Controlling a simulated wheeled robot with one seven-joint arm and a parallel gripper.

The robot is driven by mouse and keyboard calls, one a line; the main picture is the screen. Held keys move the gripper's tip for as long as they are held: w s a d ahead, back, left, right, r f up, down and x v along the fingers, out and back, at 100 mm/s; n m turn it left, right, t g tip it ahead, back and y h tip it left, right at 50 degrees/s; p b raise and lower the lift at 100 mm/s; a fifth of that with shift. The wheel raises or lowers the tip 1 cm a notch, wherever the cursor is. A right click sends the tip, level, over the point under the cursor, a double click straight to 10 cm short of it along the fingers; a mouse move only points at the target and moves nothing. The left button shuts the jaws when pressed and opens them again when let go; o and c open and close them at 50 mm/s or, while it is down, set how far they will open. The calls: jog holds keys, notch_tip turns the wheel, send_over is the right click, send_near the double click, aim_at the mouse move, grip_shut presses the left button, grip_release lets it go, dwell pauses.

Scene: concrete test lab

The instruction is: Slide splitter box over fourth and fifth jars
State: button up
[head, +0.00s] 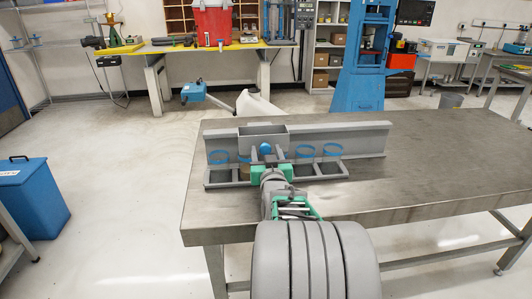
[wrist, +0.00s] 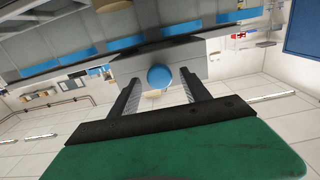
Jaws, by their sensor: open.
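The splitter box (head: 262,129) is a grey box with a blue round knob (head: 265,148) on its near face. The box and my arm hide part of the row. My gripper (head: 269,159) is open at the knob. In the wrist view the knob (wrist: 158,77) shows between the fingertips, with a gap on each side; I cannot tell whether they reach around it.
The rack's tall back rail (head: 361,139) runs right past the jars. The steel table (head: 430,165) is bare to the right and in front. A blue bin (head: 35,200) stands on the floor at left, away from the table.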

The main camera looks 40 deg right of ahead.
jog(key=shift+c, duration=0.5)
grip_shut()
dwell(0.8)
